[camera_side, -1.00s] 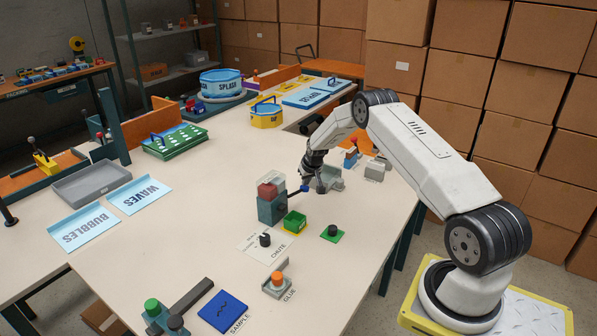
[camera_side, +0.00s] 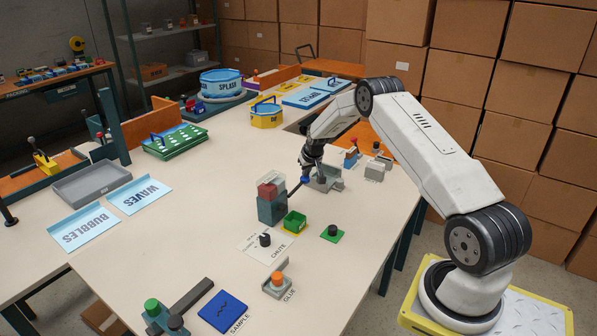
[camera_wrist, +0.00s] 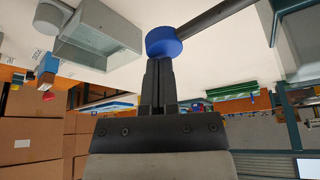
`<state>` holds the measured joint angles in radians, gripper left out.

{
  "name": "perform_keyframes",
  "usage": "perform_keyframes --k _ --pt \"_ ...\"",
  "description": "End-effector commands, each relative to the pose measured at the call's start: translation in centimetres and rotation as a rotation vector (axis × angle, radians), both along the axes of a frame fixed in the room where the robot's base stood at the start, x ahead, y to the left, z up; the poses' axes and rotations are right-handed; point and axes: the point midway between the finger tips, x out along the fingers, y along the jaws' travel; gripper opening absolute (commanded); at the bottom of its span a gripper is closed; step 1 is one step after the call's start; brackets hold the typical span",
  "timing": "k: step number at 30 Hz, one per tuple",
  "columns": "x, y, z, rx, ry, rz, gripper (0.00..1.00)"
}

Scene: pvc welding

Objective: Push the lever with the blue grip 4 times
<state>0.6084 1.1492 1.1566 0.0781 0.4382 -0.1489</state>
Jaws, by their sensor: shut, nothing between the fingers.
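The lever's blue grip (camera_side: 305,180) is at the end of a dark rod that rises up and to the right from a teal dispenser (camera_side: 271,211). My gripper (camera_side: 308,174) is shut and empty, right at the blue grip. In the wrist view the fingertips (camera_wrist: 158,62) meet the edge of the blue grip (camera_wrist: 163,42), and the rod (camera_wrist: 215,16) runs off to the upper right. They look in contact, though a small gap cannot be ruled out. The dispenser has a clear top with a red block (camera_side: 269,189) inside.
A green bin (camera_side: 295,222) stands right of the dispenser, and a green pad with a black knob (camera_side: 332,233) lies nearby. A grey open-topped fixture (camera_side: 328,180) is close beside my gripper. The table's left middle is mostly clear.

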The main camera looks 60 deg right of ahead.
Motion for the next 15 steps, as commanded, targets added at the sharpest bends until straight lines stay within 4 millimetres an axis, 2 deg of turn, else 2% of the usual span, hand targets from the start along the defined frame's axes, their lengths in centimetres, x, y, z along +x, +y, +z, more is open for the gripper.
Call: perform_keyframes --k 15 --pt "0.0 0.0 2.2 0.000 0.000 0.000 0.00"
